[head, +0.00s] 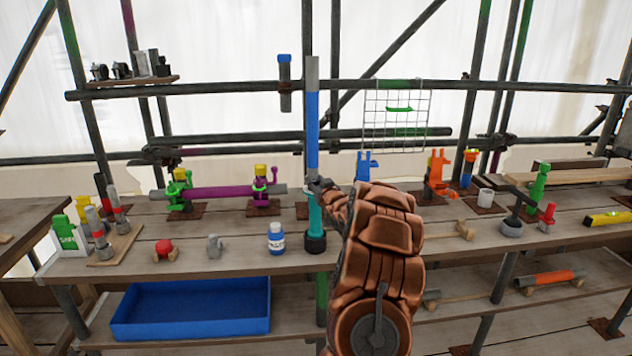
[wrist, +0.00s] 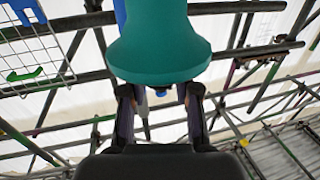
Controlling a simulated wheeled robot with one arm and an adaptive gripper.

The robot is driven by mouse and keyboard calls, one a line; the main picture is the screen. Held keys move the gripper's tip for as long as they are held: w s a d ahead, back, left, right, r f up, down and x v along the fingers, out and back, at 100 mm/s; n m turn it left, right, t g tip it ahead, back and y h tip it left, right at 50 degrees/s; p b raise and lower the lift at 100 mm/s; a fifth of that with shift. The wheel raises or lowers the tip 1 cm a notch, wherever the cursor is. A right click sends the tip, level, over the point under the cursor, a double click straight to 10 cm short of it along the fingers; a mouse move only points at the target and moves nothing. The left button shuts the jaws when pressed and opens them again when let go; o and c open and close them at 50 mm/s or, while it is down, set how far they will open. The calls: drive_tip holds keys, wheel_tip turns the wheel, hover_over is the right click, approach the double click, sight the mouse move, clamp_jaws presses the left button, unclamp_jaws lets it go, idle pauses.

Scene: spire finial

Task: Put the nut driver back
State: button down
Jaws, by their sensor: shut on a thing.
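A tall upright tool, which I take to be the nut driver (head: 313,130), shows in the head view with a grey top, a blue middle and a teal lower part. Its lower end meets a dark round collar at the front of the bench; I cannot tell whether they touch. My gripper (head: 318,187) is at its side between the blue and teal parts, partly hidden by my arm. In the wrist view the teal part (wrist: 160,45) fills the space ahead of my fingers (wrist: 158,95), which are shut on the tool. The exact contact is hidden.
On the bench (head: 190,258) a white and blue bottle (head: 277,238) stands just left of the tool. A blue hook stand (head: 365,165) is close behind on the right. A blue tray (head: 190,308) lies below. A dark blue-capped piece (head: 285,85) is at the rail.

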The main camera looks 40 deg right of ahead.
drive_tip(key=shift+f, duration=0.2)
drive_tip(key=c, duration=0.7)
unclamp_jaws()
drive_tip(key=shift+c, duration=0.2)
drive_tip(key=shift+f, duration=0.15)
drive_tip(key=o, duration=0.6)
drive_tip(key=shift+f+b, duration=0.5)
drive_tip(key=shift+f, duration=0.1)
drive_tip(key=shift+b+v, duration=2.2)
drive_tip(key=shift+v, duration=2.35)
